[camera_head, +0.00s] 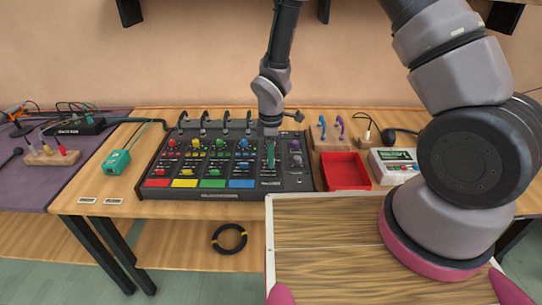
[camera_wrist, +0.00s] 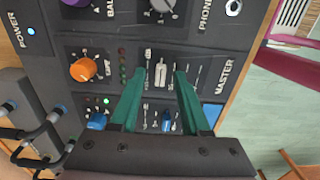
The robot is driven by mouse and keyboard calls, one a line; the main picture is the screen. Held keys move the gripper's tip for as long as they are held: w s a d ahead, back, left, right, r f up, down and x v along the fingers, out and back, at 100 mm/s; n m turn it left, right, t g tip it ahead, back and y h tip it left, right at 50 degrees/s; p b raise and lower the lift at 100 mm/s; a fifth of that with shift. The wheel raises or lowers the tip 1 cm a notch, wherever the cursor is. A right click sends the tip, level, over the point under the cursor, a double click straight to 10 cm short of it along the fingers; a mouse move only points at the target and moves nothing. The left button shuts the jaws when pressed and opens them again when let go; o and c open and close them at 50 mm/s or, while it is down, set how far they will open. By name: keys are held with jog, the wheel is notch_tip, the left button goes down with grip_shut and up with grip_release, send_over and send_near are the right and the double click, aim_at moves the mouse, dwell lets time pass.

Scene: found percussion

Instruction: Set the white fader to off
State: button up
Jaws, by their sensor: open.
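The white fader (camera_wrist: 160,74) shows as a pale cap in its slot in the wrist view, in the section marked MASTER. It sits on the dark mixer panel (camera_wrist: 106,22). My gripper (camera_wrist: 156,80) has two green fingers that stand apart, one on each side of the fader's line, with the cap showing between their tips. I cannot tell whether the fingers touch the panel. In the head view my gripper (camera_head: 270,158) points down over the right part of the mixer (camera_head: 228,193) and hides the fader there.
An orange knob (camera_wrist: 84,70) and a blue knob (camera_wrist: 97,121) lie left of the fingers. Cable plugs (camera_wrist: 40,135) stand at the mixer's edge. In the head view, a red tray (camera_head: 345,184) and a white box (camera_head: 394,178) stand to the right, and a green box (camera_head: 116,162) to the left.

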grip_shut()
dwell(1.3)
